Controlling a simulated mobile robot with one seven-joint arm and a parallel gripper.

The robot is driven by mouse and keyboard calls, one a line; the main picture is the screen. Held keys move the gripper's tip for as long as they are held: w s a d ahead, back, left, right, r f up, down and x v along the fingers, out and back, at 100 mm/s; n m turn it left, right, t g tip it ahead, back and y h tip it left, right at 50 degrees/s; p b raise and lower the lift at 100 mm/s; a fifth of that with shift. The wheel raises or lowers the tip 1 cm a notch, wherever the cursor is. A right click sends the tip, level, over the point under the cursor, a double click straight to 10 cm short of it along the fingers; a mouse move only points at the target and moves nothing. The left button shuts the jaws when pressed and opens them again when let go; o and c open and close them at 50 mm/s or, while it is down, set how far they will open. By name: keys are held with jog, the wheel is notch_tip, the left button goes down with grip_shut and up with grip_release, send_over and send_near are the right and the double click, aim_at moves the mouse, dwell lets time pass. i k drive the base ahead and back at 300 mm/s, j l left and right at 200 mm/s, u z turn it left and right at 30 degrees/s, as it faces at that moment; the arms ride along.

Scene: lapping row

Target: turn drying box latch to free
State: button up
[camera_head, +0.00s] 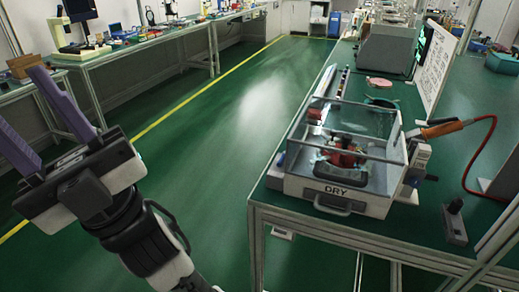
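The drying box (335,190) stands near the front edge of the green bench on the right. It has clear walls, a pale frame and a front marked DRY with a grey handle (332,204). Red and dark parts (343,155) show inside it. A pale fitting with a dark lever (416,178) sits at its right side; this may be the latch, but its position is too small to tell. My gripper (22,100) is at the far left, over the aisle, well apart from the box. Its two purple fingers are spread with nothing between them.
An orange-handled tool (443,129) with a red cable lies right of the box. A small dark device (454,222) stands at the bench's front right. A grey machine (392,48) and a white panel (436,68) stand behind. The green floor aisle (240,110) is clear.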

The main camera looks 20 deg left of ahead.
aim_at(280, 163)
jog(key=i+j, duration=0.1)
jog(key=j, duration=0.3)
jog(key=i+j, duration=0.1)
jog(key=j, duration=0.3)
jog(key=i+j, duration=0.1)
jog(key=j, duration=0.35)
jog(key=i+j, duration=0.15)
jog(key=j, duration=0.25)
jog(key=i+j, duration=0.1)
jog(key=j, duration=0.3)
